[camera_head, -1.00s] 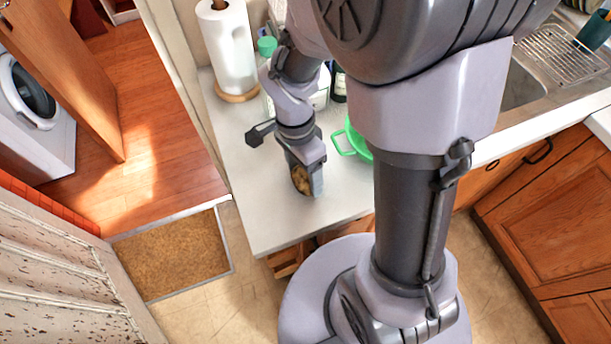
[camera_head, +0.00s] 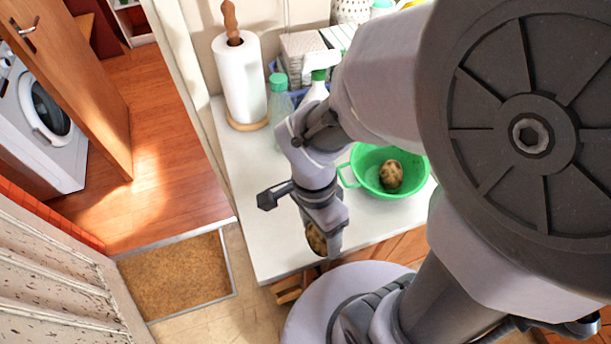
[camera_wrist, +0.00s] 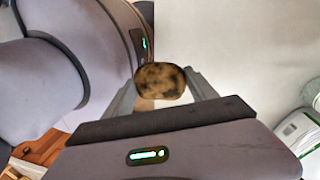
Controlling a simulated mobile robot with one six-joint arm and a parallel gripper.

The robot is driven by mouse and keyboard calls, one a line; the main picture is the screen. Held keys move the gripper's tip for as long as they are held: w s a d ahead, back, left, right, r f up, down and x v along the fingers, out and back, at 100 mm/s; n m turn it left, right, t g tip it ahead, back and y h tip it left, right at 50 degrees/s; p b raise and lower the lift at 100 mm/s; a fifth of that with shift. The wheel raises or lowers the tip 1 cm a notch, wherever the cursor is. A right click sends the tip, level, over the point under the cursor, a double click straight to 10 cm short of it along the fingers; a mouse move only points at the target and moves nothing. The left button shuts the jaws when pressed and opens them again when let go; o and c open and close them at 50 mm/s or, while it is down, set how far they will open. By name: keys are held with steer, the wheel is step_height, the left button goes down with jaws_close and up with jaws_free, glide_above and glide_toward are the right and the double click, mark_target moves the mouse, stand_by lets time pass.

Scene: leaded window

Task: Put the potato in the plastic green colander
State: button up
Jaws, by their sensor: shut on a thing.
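My gripper (camera_head: 322,240) is shut on a brown, dark-spotted potato (camera_head: 316,239), held near the front edge of the white counter. In the wrist view the potato (camera_wrist: 160,84) sits between my two fingertips (camera_wrist: 162,90). The green colander (camera_head: 367,181) stands on the counter to the right of and behind my gripper. A second spotted potato (camera_head: 391,174) lies inside the colander. My arm hides part of the colander's surroundings.
A paper towel roll (camera_head: 243,80) on a wooden base stands at the back left of the counter (camera_head: 262,215). A green-capped bottle (camera_head: 280,100) and a spray bottle (camera_head: 318,80) stand behind my gripper. Bare counter lies left of my gripper.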

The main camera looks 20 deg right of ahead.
steer(key=s+a+b, duration=0.1)
steer(key=s+b, duration=0.6)
